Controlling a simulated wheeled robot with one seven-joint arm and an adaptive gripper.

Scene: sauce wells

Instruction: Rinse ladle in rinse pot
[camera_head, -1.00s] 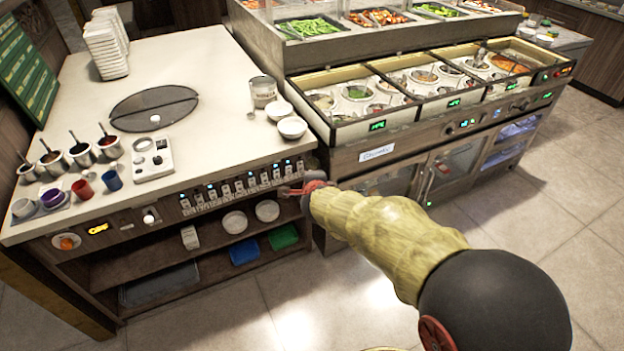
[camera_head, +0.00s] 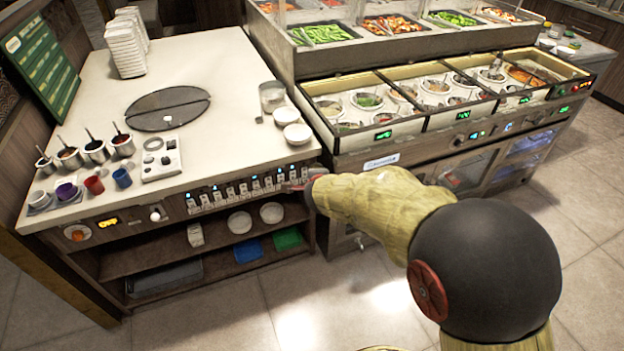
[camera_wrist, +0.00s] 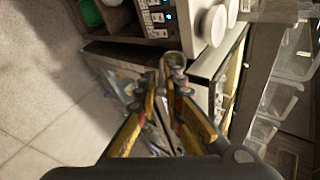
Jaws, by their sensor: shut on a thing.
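My gripper (camera_wrist: 171,88) is shut on a thin grey metal piece (camera_wrist: 173,60) in the wrist view, apparently the ladle's handle. Its curved end shows just past the fingertips; no bowl of the ladle can be made out. In the head view my gripper (camera_head: 312,182) is small, at the right front corner of the white counter, and the ladle cannot be made out there. Several round wells with metal pots, such as one pot (camera_head: 367,100), sit in the lit sauce unit (camera_head: 425,128) at right. I cannot tell which pot is the rinse pot.
The white counter (camera_head: 215,75) holds white bowls (camera_head: 297,134), a clear container (camera_head: 272,95), stacked white containers (camera_head: 126,45) and several small ladle pots (camera_head: 96,151) at left. A food display (camera_head: 385,45) rises behind the sauce unit. The tiled floor (camera_head: 330,310) in front is clear.

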